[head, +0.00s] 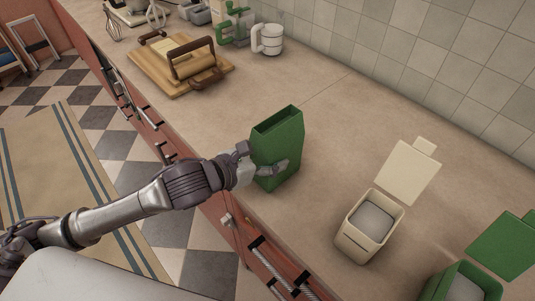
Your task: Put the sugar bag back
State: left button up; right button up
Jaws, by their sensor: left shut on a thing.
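The sugar bag, a tall green bag (287,139) with an open top, stands upright near the front edge of the counter, in the middle of the head view. My left gripper (266,171) is shut on its lower part, with a finger across the near side. Whether the bag's base touches the counter or hangs just above it, I cannot tell. My right gripper is not in view.
A cream canister (352,240) with its lid up and pale contents stands to the right on the counter (345,120). A green open canister (433,288) is at the lower right. A wooden board (150,72) and a white mug-like jug (268,40) are farther back.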

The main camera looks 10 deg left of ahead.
pick_arm(q)
jog(key=o, duration=1.1)
jog(key=shift+o, duration=1.1)
jog(key=shift+f, duration=0.1)
jog(key=shift+o, duration=0.3)
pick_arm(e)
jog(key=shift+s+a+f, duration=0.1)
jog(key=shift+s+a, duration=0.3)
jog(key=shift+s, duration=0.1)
pick_arm(q)
jog(key=shift+r, duration=0.3)
jog(key=shift+s+a, duration=0.2)
jog(key=shift+a, duration=0.1)
jog(key=b+v, duration=0.1)
jog(key=v, duration=0.4)
jog(key=shift+s+f, duration=0.1)
jog(key=shift+s, duration=0.05)
jog(key=p, duration=0.4)
send_near(258, 159)
jog(key=shift+w+d, duration=0.35)
jog(key=shift+w, duration=0.1)
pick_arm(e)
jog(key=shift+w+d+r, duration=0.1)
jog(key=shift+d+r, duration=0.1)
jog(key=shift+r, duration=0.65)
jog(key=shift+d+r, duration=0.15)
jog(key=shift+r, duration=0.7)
